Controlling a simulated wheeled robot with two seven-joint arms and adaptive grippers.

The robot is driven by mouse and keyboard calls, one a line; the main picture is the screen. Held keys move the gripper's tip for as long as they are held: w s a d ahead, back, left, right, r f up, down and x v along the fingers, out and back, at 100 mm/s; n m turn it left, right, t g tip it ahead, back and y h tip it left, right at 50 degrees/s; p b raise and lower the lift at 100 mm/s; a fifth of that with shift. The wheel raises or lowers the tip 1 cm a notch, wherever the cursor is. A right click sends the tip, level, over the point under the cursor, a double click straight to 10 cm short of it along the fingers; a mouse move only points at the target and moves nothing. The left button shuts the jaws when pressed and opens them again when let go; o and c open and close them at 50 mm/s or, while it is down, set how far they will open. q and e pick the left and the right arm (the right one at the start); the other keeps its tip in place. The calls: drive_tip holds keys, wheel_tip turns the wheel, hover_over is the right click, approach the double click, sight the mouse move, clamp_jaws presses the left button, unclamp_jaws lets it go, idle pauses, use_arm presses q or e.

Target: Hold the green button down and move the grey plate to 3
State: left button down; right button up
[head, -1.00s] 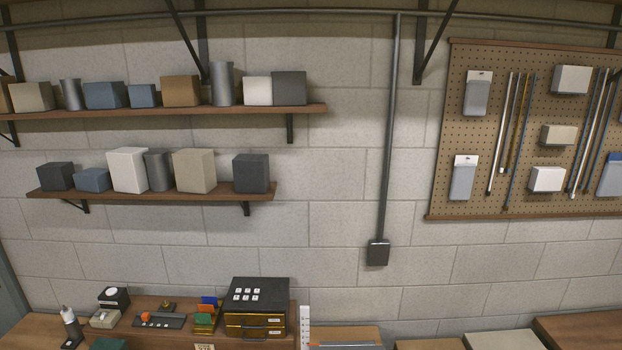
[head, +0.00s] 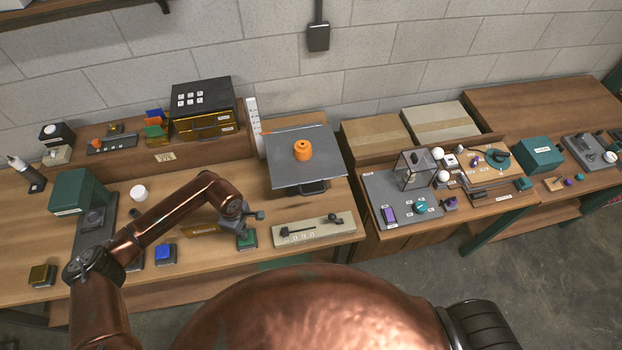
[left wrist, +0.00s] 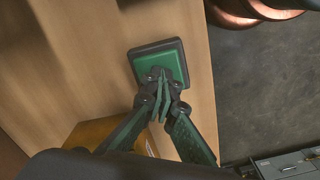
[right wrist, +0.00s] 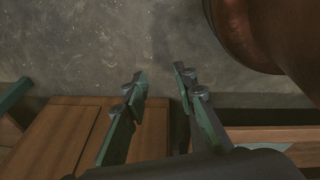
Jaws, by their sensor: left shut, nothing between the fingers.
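The green button (head: 247,241) is a green square on a dark base near the table's front edge; it also shows in the left wrist view (left wrist: 148,60). My left gripper (head: 243,230) is shut and empty, its fingertips (left wrist: 160,75) at the button's near part; I cannot tell how far the button is pressed. The grey plate (head: 330,150) lies flat to the right, with an orange cylinder (head: 303,151) on it and a dark handle at its front. A white numbered scale (head: 254,120) stands at its left. My right gripper (right wrist: 158,85) is open and empty, away from the plate.
A dark keypad box (head: 203,100) stands behind. A second bench (head: 400,241) with devices continues right.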

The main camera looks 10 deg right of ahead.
drive_tip(key=w+d+r+n+t, duration=0.35)
drive_tip(key=w+r, duration=0.45)
drive_tip(key=r, duration=0.4)
drive_tip(key=w+d+r+n+t, duration=0.2)
drive_tip(key=w+r+n+t, duration=0.15)
drive_tip(key=w+r, duration=0.65)
drive_tip(key=w+a+r+n+t, duration=0.1)
drive_tip(key=w+a+r+n, duration=0.1)
drive_tip(key=r, duration=0.5)
drive_tip(key=w+a+r+n+t+y, duration=0.1)
drive_tip(key=a+r+n, duration=0.1)
drive_tip(key=r, duration=0.5)
drive_tip(key=w+a+r+n+t+y, duration=0.1)
drive_tip(key=w+a+r+n, duration=0.1)
drive_tip(key=r, duration=0.5)
drive_tip(key=shift+w+a+r+n, duration=0.2)
drive_tip(key=shift+a+n, duration=0.1)
drive_tip(key=shift+a, duration=0.05)
drive_tip(key=shift+w+a+r+n, duration=0.15)
drive_tip(key=shift+a+n, duration=0.15)
drive_tip(key=shift+a, duration=0.05)
drive_tip(key=n+t+y, duration=0.2)
drive_tip(key=n+y, duration=0.3)
approach(314, 193)
drive_tip(key=x, duration=1)
drive_tip(key=shift+f, duration=0.25)
